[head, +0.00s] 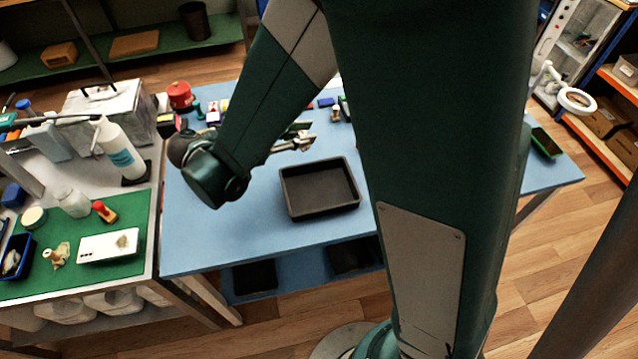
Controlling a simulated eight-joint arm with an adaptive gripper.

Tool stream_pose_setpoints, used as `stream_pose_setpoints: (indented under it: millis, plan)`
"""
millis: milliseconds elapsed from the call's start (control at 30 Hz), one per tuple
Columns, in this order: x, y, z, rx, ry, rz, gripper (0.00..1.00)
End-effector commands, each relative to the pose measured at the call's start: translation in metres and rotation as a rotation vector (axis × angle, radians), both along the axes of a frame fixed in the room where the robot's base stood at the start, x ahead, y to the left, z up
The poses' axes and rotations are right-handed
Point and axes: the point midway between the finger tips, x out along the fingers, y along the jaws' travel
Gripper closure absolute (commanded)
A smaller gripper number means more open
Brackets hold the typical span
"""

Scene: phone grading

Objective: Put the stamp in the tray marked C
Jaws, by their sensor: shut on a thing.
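My gripper (305,136) is over the blue table, with its metal fingers pointing right, behind and left of the black tray. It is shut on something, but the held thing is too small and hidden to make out. A small upright piece with a pale wooden top (335,114) shows just beyond the fingertips; it may be the stamp, and I cannot tell whether the fingers touch it. The black tray (290,205) lies near the table's front edge and looks empty. No letter C can be read on it.
The blue table (215,240) is clear left of the tray. Small items, including a red container (180,95), stand at its back left. Dark trays (255,276) sit below the table.

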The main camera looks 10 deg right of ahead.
Motion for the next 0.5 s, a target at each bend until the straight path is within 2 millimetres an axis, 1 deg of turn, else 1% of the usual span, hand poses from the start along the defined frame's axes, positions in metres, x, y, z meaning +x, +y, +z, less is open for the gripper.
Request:
stream_pose_setpoints:
  millis: [367,500]
  plan:
    - [-0.0004,0.002,0.0001,0.0,0.0,0.002,0.94]
    - [-0.0003,0.002,-0.0046,0.0,0.0,0.002,0.94]
